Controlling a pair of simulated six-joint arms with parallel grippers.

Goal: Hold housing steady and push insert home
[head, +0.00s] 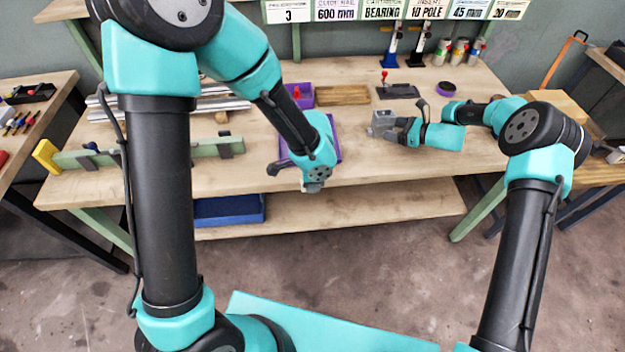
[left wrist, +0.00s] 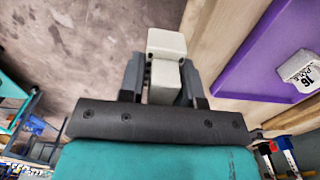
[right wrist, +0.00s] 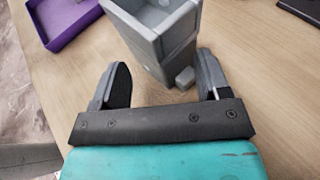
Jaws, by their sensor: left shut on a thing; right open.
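The grey housing (head: 381,117) stands on the bench, right of centre. In the right wrist view the housing (right wrist: 160,30) is a box with a hollow open top and a small foot at its near base. My right gripper (head: 396,130) is open, with its fingers (right wrist: 162,70) spread to either side of the near end of the housing and a visible gap on the left. My left gripper (head: 313,186) is shut on a pale insert block (left wrist: 166,45) in front of the bench edge, apart from the housing. The insert is mostly hidden in the head view.
A purple tray (head: 335,138) lies left of the housing; a white piece marked "16 POLE" (left wrist: 300,68) shows at it. A blue bin (head: 229,210) is on the lower shelf.

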